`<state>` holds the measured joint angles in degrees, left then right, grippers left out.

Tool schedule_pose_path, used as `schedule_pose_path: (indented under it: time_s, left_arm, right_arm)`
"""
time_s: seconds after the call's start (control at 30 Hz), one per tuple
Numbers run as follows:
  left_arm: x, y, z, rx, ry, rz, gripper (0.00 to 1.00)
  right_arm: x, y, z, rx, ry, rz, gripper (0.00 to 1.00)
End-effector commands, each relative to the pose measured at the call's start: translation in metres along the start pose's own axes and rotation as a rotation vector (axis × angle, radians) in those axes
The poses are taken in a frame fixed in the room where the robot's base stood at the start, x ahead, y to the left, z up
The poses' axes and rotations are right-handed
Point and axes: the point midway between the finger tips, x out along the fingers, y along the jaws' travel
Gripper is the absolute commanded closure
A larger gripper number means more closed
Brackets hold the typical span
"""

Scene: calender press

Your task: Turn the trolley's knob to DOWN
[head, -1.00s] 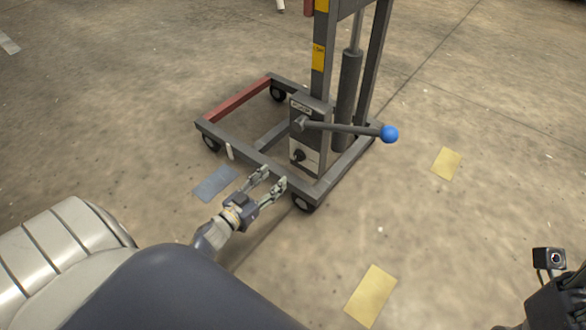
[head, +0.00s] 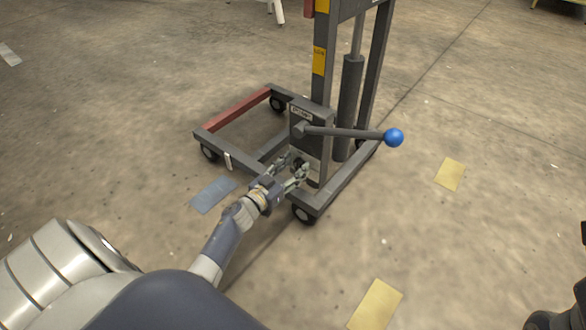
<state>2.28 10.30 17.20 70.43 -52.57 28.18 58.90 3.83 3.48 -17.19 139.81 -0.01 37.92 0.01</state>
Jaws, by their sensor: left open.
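The trolley (head: 322,200) is a grey wheeled frame with an upright mast. My right gripper is out of view; only dark parts of my right arm show at the lower right edge.
A lever with a blue ball (head: 394,138) sticks out to the right above the knob. A red bar (head: 236,101) crosses the trolley's left end. Yellow sheets (head: 450,174) and a blue-grey one (head: 213,194) lie on the floor. The floor at right is otherwise clear.

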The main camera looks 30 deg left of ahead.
Motion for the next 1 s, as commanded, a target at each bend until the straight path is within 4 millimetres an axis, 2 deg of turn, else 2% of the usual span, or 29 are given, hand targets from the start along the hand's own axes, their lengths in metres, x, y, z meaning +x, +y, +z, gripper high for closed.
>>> schedule_pose_path:
  time_s: [0.1,0.27,0.67,1.0]
  left_arm:
    - [-0.0003,-0.0001,0.0000,0.000,0.000,0.000,0.54]
    - [-0.0005,-0.0001,0.0001,0.000,0.000,0.000,0.90]
    - [-0.0006,0.0003,0.0000,0.039,-0.001,0.000,0.91]
    - [-0.0008,0.0025,0.0004,0.262,-0.002,0.000,0.91]
  right_arm:
    - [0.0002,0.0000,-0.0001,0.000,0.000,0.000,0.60]
    - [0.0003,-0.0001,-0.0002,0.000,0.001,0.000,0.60]
    - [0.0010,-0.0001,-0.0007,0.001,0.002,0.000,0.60]
    - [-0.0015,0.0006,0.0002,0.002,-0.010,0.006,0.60]
